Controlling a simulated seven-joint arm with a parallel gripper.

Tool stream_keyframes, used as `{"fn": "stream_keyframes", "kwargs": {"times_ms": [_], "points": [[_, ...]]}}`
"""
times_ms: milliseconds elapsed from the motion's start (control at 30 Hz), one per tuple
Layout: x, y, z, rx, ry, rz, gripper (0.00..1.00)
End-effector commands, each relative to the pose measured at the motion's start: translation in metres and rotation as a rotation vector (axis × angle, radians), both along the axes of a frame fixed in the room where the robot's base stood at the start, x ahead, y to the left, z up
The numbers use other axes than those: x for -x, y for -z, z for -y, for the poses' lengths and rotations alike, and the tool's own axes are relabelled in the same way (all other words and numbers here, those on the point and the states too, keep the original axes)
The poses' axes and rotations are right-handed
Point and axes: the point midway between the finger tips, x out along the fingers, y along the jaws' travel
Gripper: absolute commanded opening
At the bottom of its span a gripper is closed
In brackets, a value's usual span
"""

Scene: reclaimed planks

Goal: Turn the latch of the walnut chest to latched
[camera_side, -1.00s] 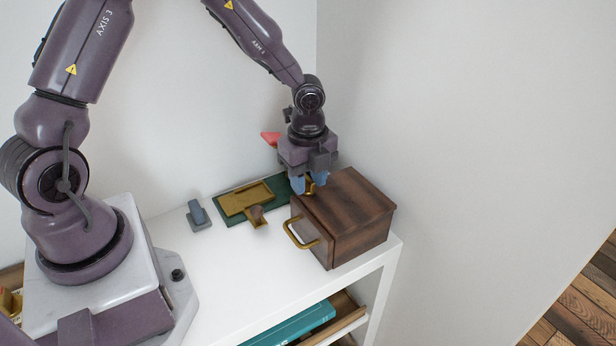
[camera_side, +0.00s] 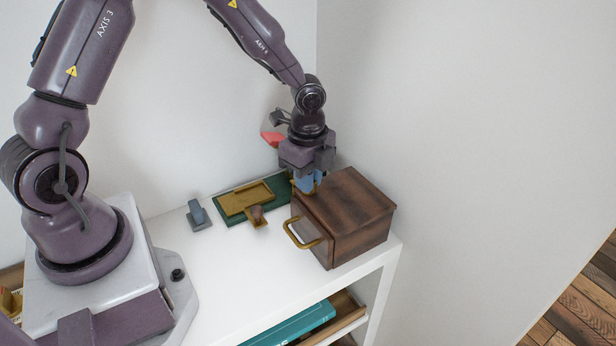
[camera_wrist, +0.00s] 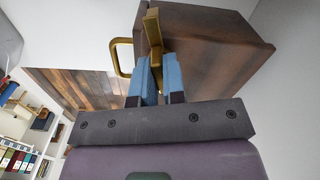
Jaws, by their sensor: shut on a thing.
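The walnut chest (camera_side: 352,222) stands at the right end of the white shelf top, with a brass loop handle (camera_side: 295,236) on its front. It also shows in the wrist view (camera_wrist: 215,50). A brass latch (camera_wrist: 153,28) is at the chest's edge, upright between my blue fingertips in the wrist view. My gripper (camera_side: 307,183) is shut on this latch, and its fingers hide most of it in the side view. The fingertips also show in the wrist view (camera_wrist: 156,72). Whether the latch reads latched cannot be told.
A green board with a brass tray (camera_side: 240,198) lies left of the chest. A small brass piece with a brown knob (camera_side: 257,215) sits in front of it. A grey-blue switch-like object (camera_side: 198,215) stands farther left. The front of the shelf top is clear.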

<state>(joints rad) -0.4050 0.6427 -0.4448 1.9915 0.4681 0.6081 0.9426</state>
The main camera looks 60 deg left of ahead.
Motion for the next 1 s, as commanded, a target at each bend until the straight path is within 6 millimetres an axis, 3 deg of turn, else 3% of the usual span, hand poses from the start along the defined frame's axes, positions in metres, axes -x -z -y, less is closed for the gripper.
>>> {"fn": "stream_keyframes", "kwargs": {"times_ms": [1000], "points": [[-0.0007,-0.0013,0.0016,0.001,-0.956,0.002,0.0]]}}
